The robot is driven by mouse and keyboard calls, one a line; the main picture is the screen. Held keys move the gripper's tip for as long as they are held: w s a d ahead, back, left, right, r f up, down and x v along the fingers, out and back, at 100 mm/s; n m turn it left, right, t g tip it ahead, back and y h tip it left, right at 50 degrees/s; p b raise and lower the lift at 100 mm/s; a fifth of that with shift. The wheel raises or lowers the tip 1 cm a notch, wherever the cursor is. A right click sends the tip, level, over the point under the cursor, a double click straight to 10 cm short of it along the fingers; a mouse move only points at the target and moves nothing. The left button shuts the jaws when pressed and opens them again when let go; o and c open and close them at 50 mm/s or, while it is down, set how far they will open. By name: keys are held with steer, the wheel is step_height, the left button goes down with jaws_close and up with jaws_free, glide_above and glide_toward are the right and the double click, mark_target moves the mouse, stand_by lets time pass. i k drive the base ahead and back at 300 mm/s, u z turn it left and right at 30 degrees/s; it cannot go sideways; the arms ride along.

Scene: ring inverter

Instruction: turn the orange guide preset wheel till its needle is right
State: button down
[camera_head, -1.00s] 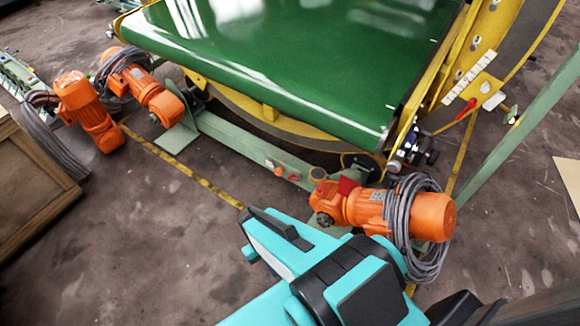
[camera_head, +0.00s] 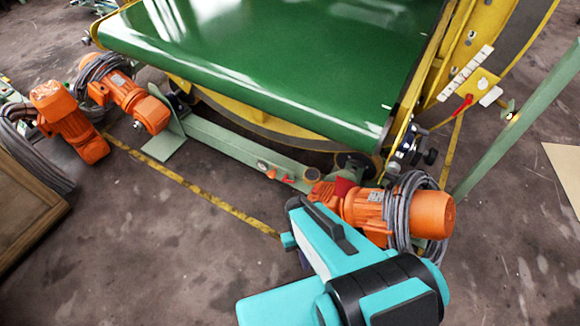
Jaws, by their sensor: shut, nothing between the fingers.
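I cannot make out for sure which part is the orange guide preset wheel. A small orange knob (camera_head: 271,173) sits on the green beam under the front of the belt, with a red-orange piece (camera_head: 288,179) beside it. Both are too small to read, and I see no needle there. My teal and black arm (camera_head: 335,250) reaches in from the bottom, just in front of the right orange motor. Its end is near the right part of the beam. The gripper's fingers do not show; they seem hidden behind the arm.
The green belt (camera_head: 270,60) fills the top middle. Orange motors with grey cables stand at right (camera_head: 370,210) and left (camera_head: 75,125). A yellow panel with a white scale and red lever (camera_head: 463,104) is at upper right. A wooden crate (camera_head: 25,215) is left. Floor at lower left is clear.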

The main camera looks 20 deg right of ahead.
mark_target(271, 174)
steer(key=z, duration=0.8)
steer(key=k, duration=1.35)
steer(key=u, duration=0.5)
steer(key=i, duration=1.65)
steer(key=z, duration=0.05)
